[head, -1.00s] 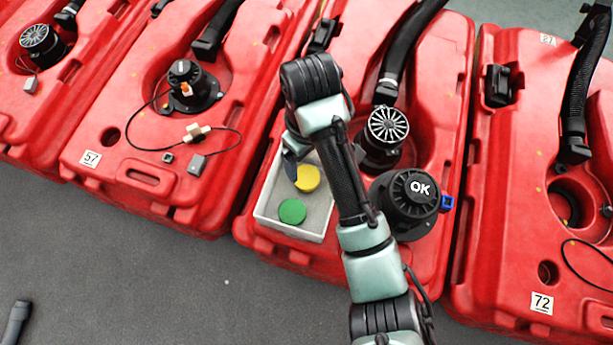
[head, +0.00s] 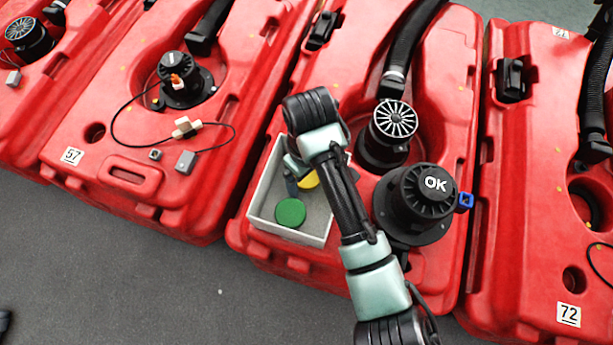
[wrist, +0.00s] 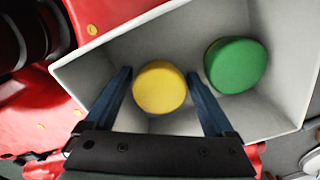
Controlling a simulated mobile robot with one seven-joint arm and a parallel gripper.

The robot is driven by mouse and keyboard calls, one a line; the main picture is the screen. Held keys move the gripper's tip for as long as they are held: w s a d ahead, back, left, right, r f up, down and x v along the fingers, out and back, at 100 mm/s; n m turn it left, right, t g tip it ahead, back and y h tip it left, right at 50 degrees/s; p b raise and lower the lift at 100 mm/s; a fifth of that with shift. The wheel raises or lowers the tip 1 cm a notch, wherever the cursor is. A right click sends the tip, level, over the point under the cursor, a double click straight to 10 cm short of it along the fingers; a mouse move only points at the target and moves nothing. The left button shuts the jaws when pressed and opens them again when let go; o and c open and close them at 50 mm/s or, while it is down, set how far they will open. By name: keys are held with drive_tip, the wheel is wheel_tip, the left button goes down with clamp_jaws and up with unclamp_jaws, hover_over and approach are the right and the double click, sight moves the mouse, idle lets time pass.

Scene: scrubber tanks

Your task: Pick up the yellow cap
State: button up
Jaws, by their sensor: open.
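The yellow cap (head: 308,179) lies in a white open box (head: 260,205) on a red tank, partly hidden behind my gripper in the head view. In the wrist view the yellow cap (wrist: 159,88) shows between the two blue fingers of my gripper (wrist: 160,85), which is open with a finger on either side of it. I cannot tell whether the fingers touch the cap. My gripper (head: 292,178) also shows in the head view, reaching into the box from above.
A green cap (head: 290,213) lies in the same box, close to the right finger in the wrist view. The box walls stand around the gripper. A black fitting marked OK (head: 425,195) and a ribbed black cap (head: 394,120) stand right of my arm. Grey floor lies in front.

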drive_tip(key=shift+r, duration=0.1)
drive_tip(key=c, duration=1.1)
drive_tip(key=shift+r, duration=0.1)
